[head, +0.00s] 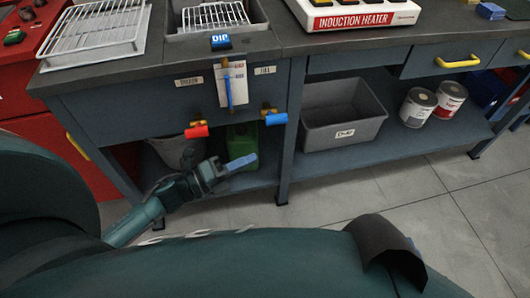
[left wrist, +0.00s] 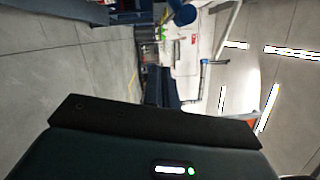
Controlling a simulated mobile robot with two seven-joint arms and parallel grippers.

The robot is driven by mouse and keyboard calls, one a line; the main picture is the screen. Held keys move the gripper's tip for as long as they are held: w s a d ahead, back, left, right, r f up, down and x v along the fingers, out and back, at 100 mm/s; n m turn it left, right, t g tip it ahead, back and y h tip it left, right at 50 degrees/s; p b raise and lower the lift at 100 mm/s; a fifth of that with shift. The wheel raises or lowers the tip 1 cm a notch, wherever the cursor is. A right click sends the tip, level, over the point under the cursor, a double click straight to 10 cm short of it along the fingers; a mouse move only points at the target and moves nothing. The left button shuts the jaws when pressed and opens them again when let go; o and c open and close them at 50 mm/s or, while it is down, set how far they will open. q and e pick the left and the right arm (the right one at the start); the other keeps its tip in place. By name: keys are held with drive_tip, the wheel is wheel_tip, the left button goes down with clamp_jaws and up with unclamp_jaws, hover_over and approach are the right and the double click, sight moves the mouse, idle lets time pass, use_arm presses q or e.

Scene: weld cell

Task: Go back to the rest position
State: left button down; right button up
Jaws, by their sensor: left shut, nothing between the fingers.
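My left gripper (head: 241,163) is in front of the lower shelf of the workbench in the head view, with its arm coming in from the lower left. Its blue-grey fingers are together and hold nothing. They point right, in front of a green container (head: 242,140), and hide part of it. In the left wrist view the dark fingers (left wrist: 163,88) point away into the room. My right gripper shows in neither view.
The workbench (head: 350,62) spans the back, with red (head: 196,131) and blue (head: 276,118) valve handles above the gripper. A grey bin (head: 343,112) and two cans (head: 418,107) stand on its shelf. A red cabinet (head: 28,150) is at left. The floor at right (head: 450,200) is clear.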

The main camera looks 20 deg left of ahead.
use_arm(q)
drive_tip(key=shift+v, duration=1.55)
